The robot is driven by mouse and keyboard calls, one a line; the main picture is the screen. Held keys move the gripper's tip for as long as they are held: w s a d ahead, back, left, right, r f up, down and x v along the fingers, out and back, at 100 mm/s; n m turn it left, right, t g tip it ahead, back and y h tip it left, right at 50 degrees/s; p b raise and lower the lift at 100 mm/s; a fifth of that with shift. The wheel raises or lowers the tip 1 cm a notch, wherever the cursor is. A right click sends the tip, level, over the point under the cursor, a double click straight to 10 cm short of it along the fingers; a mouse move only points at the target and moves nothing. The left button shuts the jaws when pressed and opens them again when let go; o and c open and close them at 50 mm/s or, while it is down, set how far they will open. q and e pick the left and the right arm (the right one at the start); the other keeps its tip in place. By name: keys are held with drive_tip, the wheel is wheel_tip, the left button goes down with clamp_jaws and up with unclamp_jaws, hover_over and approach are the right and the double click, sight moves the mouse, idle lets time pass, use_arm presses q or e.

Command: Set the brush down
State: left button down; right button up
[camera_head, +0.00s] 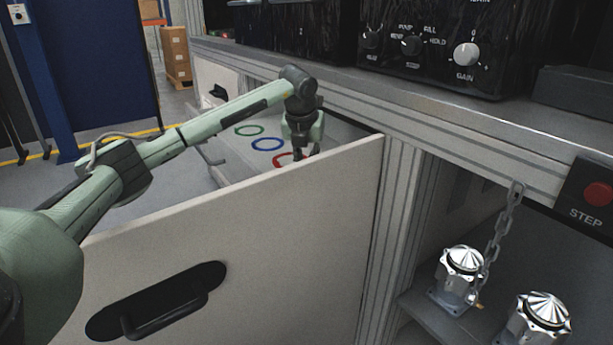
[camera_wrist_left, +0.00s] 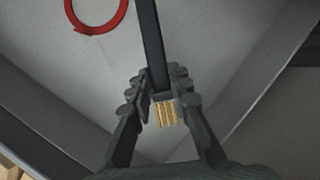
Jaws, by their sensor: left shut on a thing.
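My left gripper (camera_head: 302,143) reaches down into the open drawer (camera_head: 265,205), behind its front panel, near the red ring (camera_head: 285,159). In the left wrist view my left gripper (camera_wrist_left: 161,88) is shut on the brush (camera_wrist_left: 151,45), which has a long dark handle and short golden bristles. The brush runs up the picture from between the fingertips, over the pale drawer floor. The red ring also shows in the left wrist view (camera_wrist_left: 96,28), left of the brush. I cannot tell whether the brush touches the floor. My right gripper is in neither view.
A blue ring (camera_head: 267,144) and a green ring (camera_head: 248,130) lie further back on the drawer floor. Two shiny machined housings (camera_head: 460,268) (camera_head: 541,318) stand on a lower shelf at right, by a hanging chain (camera_head: 500,230). The bench edge (camera_head: 440,112) overhangs the drawer's right side.

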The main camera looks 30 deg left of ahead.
use_arm(q)
drive_tip(key=shift+f, duration=1.85)
drive_tip(key=c, duration=1.4)
unclamp_jaws()
drive_tip(key=shift+f, duration=0.1)
drive_tip(key=v, duration=1.2)
drive_tip(key=shift+a, duration=0.1)
